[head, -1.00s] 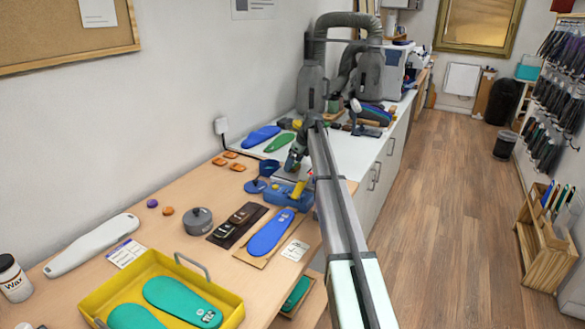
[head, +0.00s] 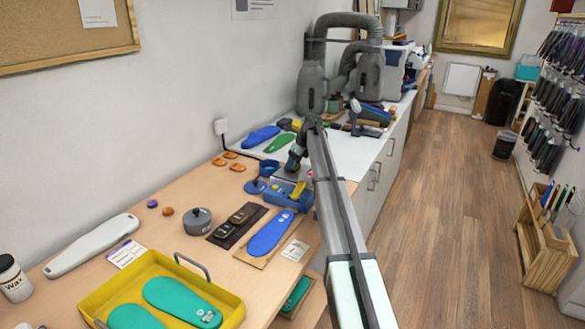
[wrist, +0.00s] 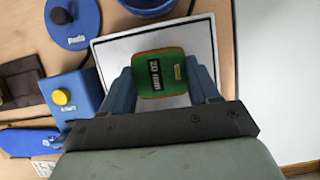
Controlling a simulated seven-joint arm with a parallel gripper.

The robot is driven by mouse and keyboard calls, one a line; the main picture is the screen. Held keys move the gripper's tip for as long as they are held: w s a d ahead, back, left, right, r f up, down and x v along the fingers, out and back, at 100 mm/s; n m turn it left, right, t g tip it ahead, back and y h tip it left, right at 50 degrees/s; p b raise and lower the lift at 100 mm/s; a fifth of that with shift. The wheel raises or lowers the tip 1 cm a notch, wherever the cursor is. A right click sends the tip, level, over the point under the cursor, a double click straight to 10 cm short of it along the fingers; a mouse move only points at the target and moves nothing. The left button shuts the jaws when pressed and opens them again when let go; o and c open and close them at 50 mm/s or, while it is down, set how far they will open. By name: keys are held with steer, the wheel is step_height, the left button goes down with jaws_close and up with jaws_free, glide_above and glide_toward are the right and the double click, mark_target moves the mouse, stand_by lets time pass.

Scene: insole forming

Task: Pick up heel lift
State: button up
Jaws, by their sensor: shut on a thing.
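The heel lift (wrist: 148,76) is a green-topped block with a tan-orange edge, a "20 mm" label and a small yellow tag. In the wrist view it sits between the two blue fingers of my gripper (wrist: 161,84), which are shut on its sides. A white dark-edged plate (wrist: 112,52) shows behind it; I cannot tell the gap between them. In the head view my gripper (head: 294,166) is small, over the far end of the wooden table, and the lift cannot be made out there.
A blue box (wrist: 77,92) with a yellow button (wrist: 61,97), a blue disc (wrist: 75,22) and a blue bowl (head: 269,168) stand close by. A blue insole (head: 270,234), a grey pot (head: 198,221) and a yellow tray (head: 232,308) are nearer. The white counter (head: 350,151) lies beyond.

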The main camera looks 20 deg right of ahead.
steer(key=shift+r, duration=0.1)
step_height(320, 180, up, 8)
steer(key=r, duration=0.1)
glide_above(250, 208)
steer(key=s+d, duration=0.1)
step_height(250, 208, down, 3)
steer(key=shift+s+f, duration=0.15)
steer(key=shift+f, duration=4.8)
steer(key=shift+f, duration=0.1)
